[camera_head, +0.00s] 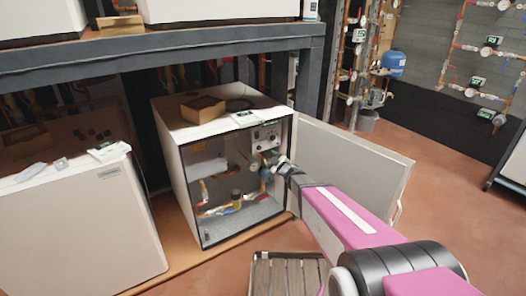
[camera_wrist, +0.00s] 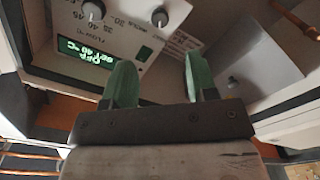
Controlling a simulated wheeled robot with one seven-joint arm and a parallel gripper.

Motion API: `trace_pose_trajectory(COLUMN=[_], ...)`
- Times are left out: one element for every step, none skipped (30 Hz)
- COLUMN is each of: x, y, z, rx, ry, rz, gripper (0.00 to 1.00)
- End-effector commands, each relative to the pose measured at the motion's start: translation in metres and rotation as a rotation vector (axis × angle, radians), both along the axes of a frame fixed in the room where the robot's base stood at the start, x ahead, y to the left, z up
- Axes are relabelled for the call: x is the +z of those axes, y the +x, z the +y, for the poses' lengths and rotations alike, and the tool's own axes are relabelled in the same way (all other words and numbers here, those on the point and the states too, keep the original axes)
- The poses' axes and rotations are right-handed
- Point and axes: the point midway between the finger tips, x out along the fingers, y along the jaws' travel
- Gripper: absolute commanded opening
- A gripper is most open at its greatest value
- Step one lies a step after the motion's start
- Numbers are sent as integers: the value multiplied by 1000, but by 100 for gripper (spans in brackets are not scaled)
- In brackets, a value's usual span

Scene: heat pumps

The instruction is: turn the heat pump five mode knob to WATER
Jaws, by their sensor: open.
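The open white heat pump (camera_head: 180,170) stands on the lower shelf in the head view, its white control panel (camera_head: 265,138) at the upper right inside. My gripper (camera_head: 266,166) is just below that panel. In the wrist view the panel (camera_wrist: 125,32) is seen upside down, with two dark knobs, a left one (camera_wrist: 93,12) and a right one (camera_wrist: 160,16), and a lit green display (camera_wrist: 85,52). Which knob sets the mode is unclear; the small labels are hard to read. My green fingers (camera_wrist: 160,78) are apart, empty, and not around either knob.
The open door (camera_head: 355,165) swings out right of the cabinet, behind my arm. Pipes and a brass-coloured fitting (camera_head: 236,196) lie inside below the panel. A closed white unit (camera_head: 85,225) stands left. A slatted stool (camera_head: 285,272) is in front; open floor lies right.

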Motion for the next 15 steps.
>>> trace_pose_trajectory(x=[-1, -1, -1, -1, -1, -2, -2, -2, -2, -2, -1, -1, -1, -1, -1], y=[8, 11, 16, 21, 25, 31, 35, 40, 47, 51, 55, 61, 64, 68, 72], z=[4, 7, 10, 13, 15, 19, 22, 25, 30, 33, 36, 40, 42, 44, 47], rx=[0, 0, 0, 0, 0, 0, 0, -1, -1, -1, -1, 0, -1, -1, -1], ry=[0, 0, 0, 0, 0, 0, 0, 0, 0, 0, 0, 0, 0, 0, 0], rz=[0, 0, 0, 0, 0, 0, 0, 1, 1, 1, 1, 0, -1, 0, 0], gripper=[53, 53, 53, 53, 53, 53, 53, 53, 53, 53, 53, 53, 53, 53, 53])
